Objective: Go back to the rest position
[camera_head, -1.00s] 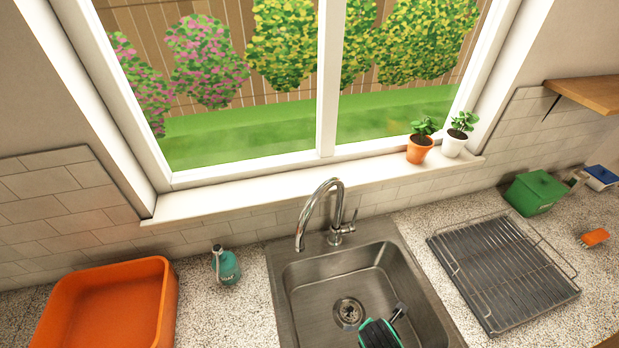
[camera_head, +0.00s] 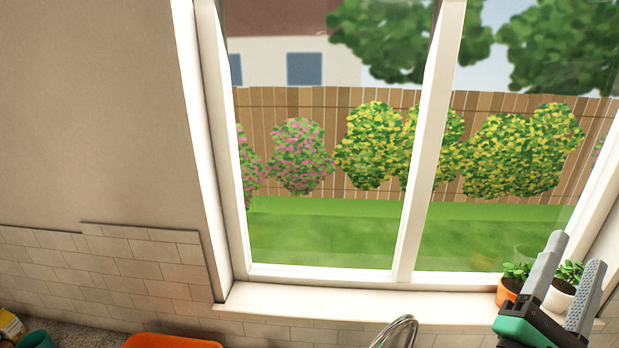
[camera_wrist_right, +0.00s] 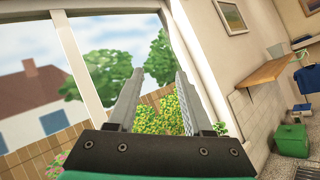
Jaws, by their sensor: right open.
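My right gripper (camera_head: 572,272) is raised at the lower right of the head view, in front of the window and the potted plants. Its two grey fingers point up and stand apart with nothing between them. The right wrist view also shows the fingers (camera_wrist_right: 157,95) spread and empty, with the window and bushes behind them. My left gripper is not in view.
The window (camera_head: 420,150) fills much of the head view. An orange-potted plant (camera_head: 507,288) and a white-potted plant (camera_head: 562,290) stand on the sill (camera_head: 340,303). The faucet (camera_head: 397,332) and orange tub (camera_head: 170,341) show at the bottom. A wooden shelf (camera_wrist_right: 268,75) is at right.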

